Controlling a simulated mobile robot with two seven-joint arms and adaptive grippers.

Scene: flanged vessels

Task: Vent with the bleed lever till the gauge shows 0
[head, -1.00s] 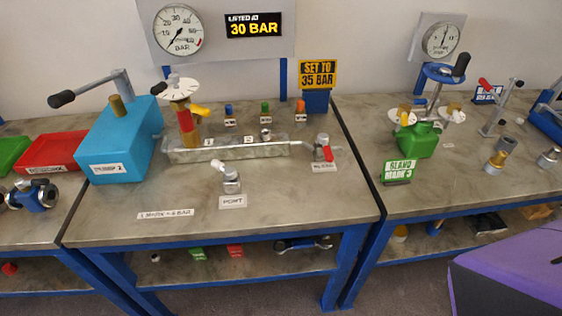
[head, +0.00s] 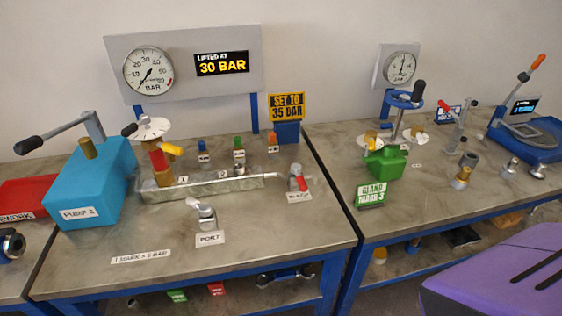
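The bleed valve (head: 295,172) with its red lever (head: 302,184) stands at the right end of the metal trough on the middle bench, behind a small label that seems to read BLEED. The round pressure gauge (head: 149,71) is on the grey back panel. Its dark needle slants down and left, towards the low end of the scale; the exact reading is too small to tell. Neither of my grippers is in view.
The blue pump (head: 95,187) with its long handle stands at left. The port valve (head: 207,215) is in front of the trough (head: 205,187). A sign (head: 286,107) says SET TO 35 BAR; the display (head: 221,63) says LIFTED AT 30 BAR.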

